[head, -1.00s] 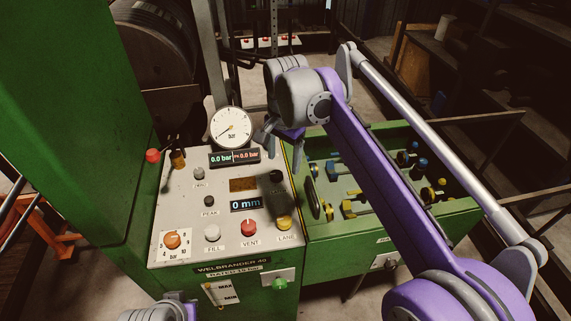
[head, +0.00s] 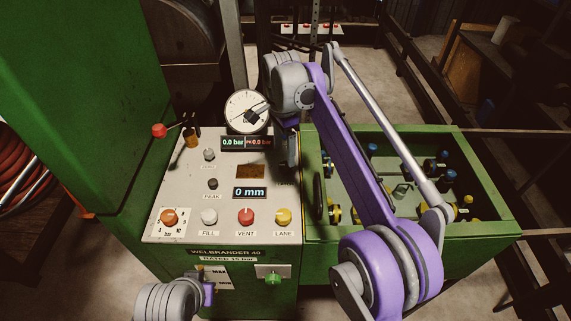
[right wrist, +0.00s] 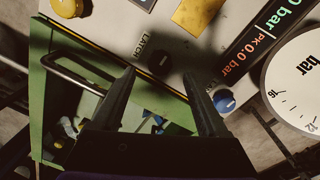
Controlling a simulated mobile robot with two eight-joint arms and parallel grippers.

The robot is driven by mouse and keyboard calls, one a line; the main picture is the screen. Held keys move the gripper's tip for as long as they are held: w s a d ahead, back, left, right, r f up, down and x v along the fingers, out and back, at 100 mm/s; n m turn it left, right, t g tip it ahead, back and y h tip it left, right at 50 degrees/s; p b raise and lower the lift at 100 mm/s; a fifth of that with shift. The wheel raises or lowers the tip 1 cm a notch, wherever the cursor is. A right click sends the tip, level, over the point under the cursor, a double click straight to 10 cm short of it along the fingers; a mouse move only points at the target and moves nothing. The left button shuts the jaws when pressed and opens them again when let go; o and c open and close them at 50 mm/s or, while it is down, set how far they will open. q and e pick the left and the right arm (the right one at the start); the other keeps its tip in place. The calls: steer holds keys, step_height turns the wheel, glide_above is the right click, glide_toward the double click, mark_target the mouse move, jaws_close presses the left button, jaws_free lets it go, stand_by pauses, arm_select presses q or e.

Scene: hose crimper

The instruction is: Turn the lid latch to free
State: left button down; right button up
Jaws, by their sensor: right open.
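The lid latch is hard to make out. In the right wrist view a LATCH label (right wrist: 147,43) is printed on the pale panel, with a dark, shadowed knob (right wrist: 158,62) beside it. My right gripper (right wrist: 160,85) is open and empty. Its two dark fingers point at the panel, with the shadowed knob seen between and beyond their tips; I see no contact. In the head view the right gripper (head: 272,133) hangs by the upper right of the panel, and one finger crosses the pressure gauge (head: 246,108). The latch area is hidden there behind my arm and gripper.
The panel carries a FILL button (head: 209,216), red VENT button (head: 246,216) and yellow LANE button (head: 283,217). The display (head: 250,192) reads 0 mm. A green trough (head: 460,235) with fittings stands right. A blue knob (right wrist: 224,100) is beside one finger.

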mark_target(285, 165)
step_height(285, 165, down, 5)
steer(key=shift+s+d+r+b, duration=0.1)
steer(key=shift+d+b, duration=0.05)
steer(key=shift+b, duration=0.15)
jaws_close()
stand_by(0.3)
